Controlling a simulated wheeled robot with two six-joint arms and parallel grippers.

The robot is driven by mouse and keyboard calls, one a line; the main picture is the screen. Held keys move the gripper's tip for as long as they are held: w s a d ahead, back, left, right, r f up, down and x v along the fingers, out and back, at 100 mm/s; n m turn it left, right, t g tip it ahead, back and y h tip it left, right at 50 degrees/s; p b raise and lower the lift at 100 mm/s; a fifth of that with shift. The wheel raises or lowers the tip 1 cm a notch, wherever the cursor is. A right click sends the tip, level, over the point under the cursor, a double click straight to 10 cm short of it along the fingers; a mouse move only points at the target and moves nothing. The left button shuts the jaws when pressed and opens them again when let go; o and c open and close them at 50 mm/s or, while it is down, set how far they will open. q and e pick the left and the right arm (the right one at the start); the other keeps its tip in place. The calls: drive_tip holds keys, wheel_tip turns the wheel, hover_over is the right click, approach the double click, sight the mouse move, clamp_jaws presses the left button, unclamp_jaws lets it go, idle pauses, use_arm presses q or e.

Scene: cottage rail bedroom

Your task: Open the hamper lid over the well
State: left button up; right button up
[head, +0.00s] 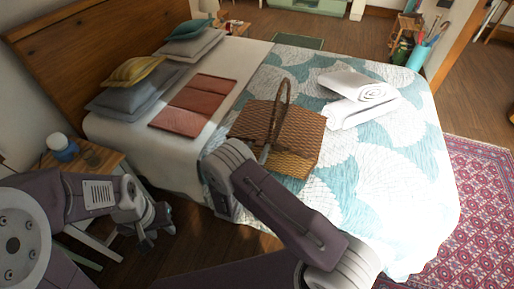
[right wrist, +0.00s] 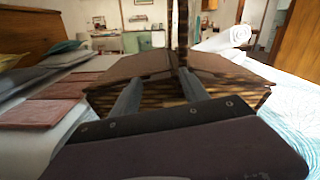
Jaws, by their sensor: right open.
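The brown wicker hamper (head: 290,165) stands on the bed with its tall arched handle (head: 285,92) upright. Its lid (head: 302,130) looks shut, with a flap on each side of the handle; the well inside is hidden. In the right wrist view the lid (right wrist: 140,66) and handle (right wrist: 183,30) are straight ahead. My right gripper (right wrist: 160,78) is open and empty, its two fingers apart at the hamper's near side; I cannot tell whether they touch it. In the head view my right wrist mostly hides it. My left gripper (head: 150,228) hangs low beside the bed, away from the hamper.
Folded terracotta cloth (head: 195,104) and pillows (head: 130,96) lie left of the hamper. Rolled white towels (head: 360,98) lie to its right. A bedside table (head: 92,160) with a blue item stands near my left arm. The bed's right front is clear.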

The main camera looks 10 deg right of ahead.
drive_tip(key=shift+w+d, duration=0.15)
drive_tip(key=shift+w, duration=0.1)
clamp_jaws()
idle(1.3)
